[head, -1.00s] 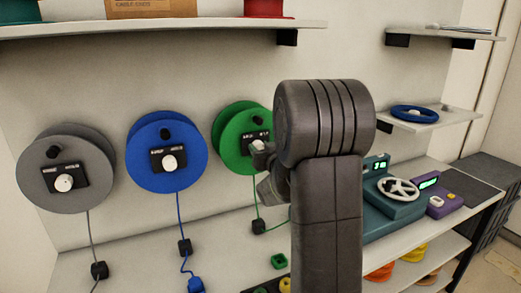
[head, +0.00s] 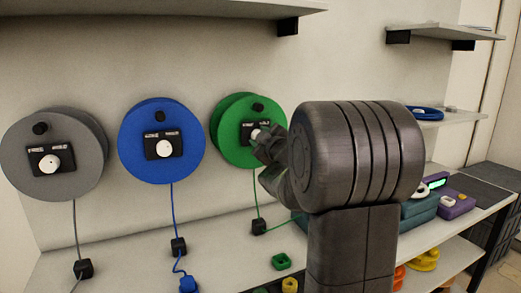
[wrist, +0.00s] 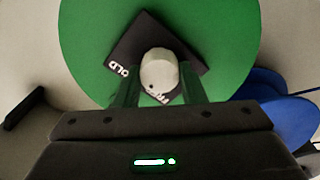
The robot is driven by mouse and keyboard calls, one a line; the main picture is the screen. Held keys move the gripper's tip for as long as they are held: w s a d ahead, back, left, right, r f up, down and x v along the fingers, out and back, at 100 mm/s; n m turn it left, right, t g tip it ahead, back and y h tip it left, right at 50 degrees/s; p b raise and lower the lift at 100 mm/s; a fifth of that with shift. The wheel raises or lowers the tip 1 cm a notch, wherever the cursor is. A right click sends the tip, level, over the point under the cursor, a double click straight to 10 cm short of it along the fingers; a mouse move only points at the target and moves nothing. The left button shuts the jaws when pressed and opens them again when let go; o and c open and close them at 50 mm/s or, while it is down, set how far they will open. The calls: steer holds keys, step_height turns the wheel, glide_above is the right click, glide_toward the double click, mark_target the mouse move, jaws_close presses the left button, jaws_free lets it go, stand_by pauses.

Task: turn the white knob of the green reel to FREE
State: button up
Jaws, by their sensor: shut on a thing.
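The green reel (head: 232,118) hangs on the wall, right of the blue and grey reels. On its face is a black plate (head: 247,130) with white lettering, and on that the white knob (head: 256,134). My gripper (head: 262,139) is at the knob, its fingers partly hidden by my wrist. In the wrist view the white knob (wrist: 159,72) sits between the two fingers of my gripper (wrist: 159,84), shut on it. The black plate (wrist: 128,50) looks tilted there. The letters "OLD" show on its left; the other label is mostly hidden.
The blue reel (head: 161,176) and grey reel (head: 90,185) hang to the left, each with a white knob. A cord runs from the green reel to a black block (head: 259,227). A shelf (head: 150,20) is above. Teal and purple devices (head: 455,205) stand on the bench at right.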

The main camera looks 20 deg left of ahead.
steer(key=shift+f+n+b, duration=0.2)
steer(key=shift+n+b, duration=2.9)
steer(key=shift+n, duration=1.4)
steer(key=o, duration=1)
steer(key=p+v, duration=0.1)
steer(key=v, duration=1.3)
steer(key=shift+a, duration=0.1)
